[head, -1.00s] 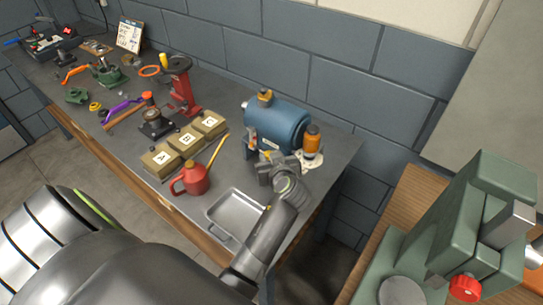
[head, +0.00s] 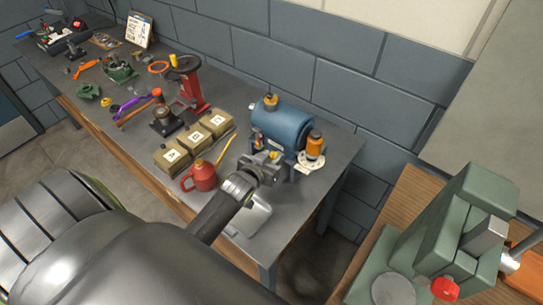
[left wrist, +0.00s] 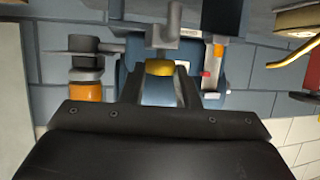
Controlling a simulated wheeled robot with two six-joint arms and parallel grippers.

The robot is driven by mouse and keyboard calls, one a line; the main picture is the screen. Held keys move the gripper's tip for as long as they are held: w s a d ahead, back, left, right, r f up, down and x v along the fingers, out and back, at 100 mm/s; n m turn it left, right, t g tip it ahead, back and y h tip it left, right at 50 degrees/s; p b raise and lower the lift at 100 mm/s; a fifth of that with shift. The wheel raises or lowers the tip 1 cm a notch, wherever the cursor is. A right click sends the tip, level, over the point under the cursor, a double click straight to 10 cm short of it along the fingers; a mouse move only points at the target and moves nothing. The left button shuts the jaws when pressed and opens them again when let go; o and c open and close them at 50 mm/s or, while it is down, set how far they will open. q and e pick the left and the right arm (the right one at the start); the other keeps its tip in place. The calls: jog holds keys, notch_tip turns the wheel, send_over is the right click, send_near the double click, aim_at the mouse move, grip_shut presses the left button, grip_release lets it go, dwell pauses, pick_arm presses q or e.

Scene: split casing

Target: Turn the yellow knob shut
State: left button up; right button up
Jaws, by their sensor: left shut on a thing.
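The yellow knob (left wrist: 160,67) shows in the left wrist view between the two dark fingers of my left gripper (left wrist: 159,84), in front of the blue motor-like casing. My left gripper is shut on the knob. In the head view the left gripper (head: 264,164) is at the near side of the blue casing (head: 285,128), and it mostly hides the knob there. My right gripper is not in view.
An orange-topped cylinder (head: 314,146) stands right of the casing. A red oil can (head: 203,176), a metal tray (head: 250,218) and lettered boxes (head: 195,138) are near my left arm. A green machine (head: 440,235) stands at the right.

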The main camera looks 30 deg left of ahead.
pick_arm(q)
jog(key=shift+a+m+h+b, duration=0.25)
jog(key=shift+m+h+b, duration=0.5)
jog(key=shift+m+h, duration=0.2)
jog(key=m+h+b, duration=0.1)
jog(key=h+b, duration=0.1)
jog(key=b, duration=0.1)
jog(key=shift+a+f+m+b, duration=0.15)
jog(key=shift+m+b, duration=0.15)
jog(key=shift+m, duration=0.05)
jog(key=shift+w+a+m+h+b, duration=0.1)
jog(key=shift+m+h+b, duration=0.5)
jog(key=shift+h+b, duration=0.45)
jog(key=shift+r+b, duration=0.25)
jog(key=shift+b, duration=0.15)
jog(key=o, duration=1)
jog(key=shift+c, duration=0.2)
jog(key=shift+f, duration=0.1)
